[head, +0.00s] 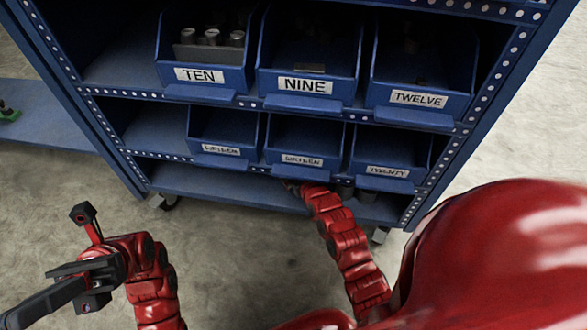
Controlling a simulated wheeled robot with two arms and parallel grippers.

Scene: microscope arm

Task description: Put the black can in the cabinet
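The blue cabinet (200,182) stands ahead, with labelled bins on its shelves. My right arm (338,235) reaches into its lowest shelf, under the bin row. Only a dark bit of the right gripper (291,184) shows there; its fingers and anything between them are hidden. Dark round objects, possibly cans, stand on the lowest shelf right of that arm: one here (345,190) and another here (367,196). I cannot tell whether either is the black can. My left gripper (48,294) is at the lower left, over the floor and away from the cabinet; its finger gap is unclear.
A bin marked TEN (205,87) holds several metal cylinders. Bins marked NINE (307,97) and TWELVE (419,111) stand beside it. The lower shelf's left part is bare. Open floor (230,255) lies between my arms.

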